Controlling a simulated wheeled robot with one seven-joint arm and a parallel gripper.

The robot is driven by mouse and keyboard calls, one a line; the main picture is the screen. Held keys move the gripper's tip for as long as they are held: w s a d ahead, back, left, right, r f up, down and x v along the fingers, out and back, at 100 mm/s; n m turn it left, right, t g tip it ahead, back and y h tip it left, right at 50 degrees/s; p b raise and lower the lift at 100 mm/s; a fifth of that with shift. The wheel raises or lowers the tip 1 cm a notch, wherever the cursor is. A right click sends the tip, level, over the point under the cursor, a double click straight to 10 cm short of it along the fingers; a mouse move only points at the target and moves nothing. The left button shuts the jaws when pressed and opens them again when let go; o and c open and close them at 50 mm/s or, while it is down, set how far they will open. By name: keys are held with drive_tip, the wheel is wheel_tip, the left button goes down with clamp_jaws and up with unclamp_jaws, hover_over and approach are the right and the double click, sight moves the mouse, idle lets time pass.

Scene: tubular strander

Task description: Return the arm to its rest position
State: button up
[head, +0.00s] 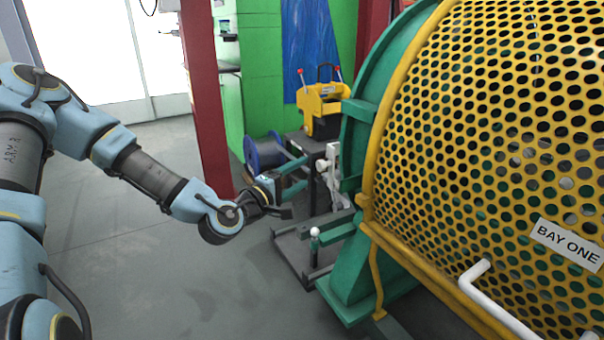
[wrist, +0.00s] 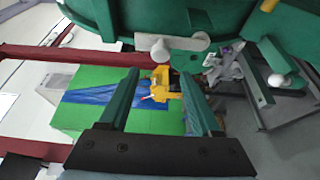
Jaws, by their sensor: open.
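My arm reaches from the left edge of the head view toward the middle. My gripper (head: 303,171) is at its end, in front of the stand beside the large green ring frame. In the wrist view its two green fingers (wrist: 158,76) stand apart, with nothing held between them. The yellow machine (wrist: 161,88) shows through the gap, farther back. The far side of the gripper is hidden in the head view.
The yellow perforated guard (head: 470,130) marked BAY ONE and the green ring frame (head: 352,270) fill the right. A red post (head: 207,100) stands behind my forearm. A blue spool (head: 264,152) and the yellow machine (head: 322,108) are behind the gripper. Grey floor (head: 150,270) is clear below the arm.

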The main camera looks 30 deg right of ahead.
idle(0.3)
drive_tip(key=w+a+f+m+g+y, duration=0.25)
drive_tip(key=a+f+m+y, duration=0.35)
drive_tip(key=a+f+y, duration=0.5)
drive_tip(key=w+a+r+y, duration=0.1)
drive_tip(key=a+r+y, duration=0.1)
drive_tip(key=a, duration=0.8)
drive_tip(key=w+a+r+y, duration=0.1)
drive_tip(key=a+r+y, duration=0.15)
drive_tip(key=a, duration=0.85)
drive_tip(key=s+a+r+g+y, duration=0.1)
drive_tip(key=s+a+r+g, duration=0.1)
drive_tip(key=s+a+r, duration=0.65)
wheel_tip(320, 180, up, 19)
drive_tip(key=w+a+p, duration=0.1)
drive_tip(key=w+p, duration=0.1)
drive_tip(key=p, duration=1.8)
drive_tip(key=shift+a+n, duration=0.15)
drive_tip(key=shift+n, duration=0.25)
drive_tip(key=shift+c, duration=0.2)
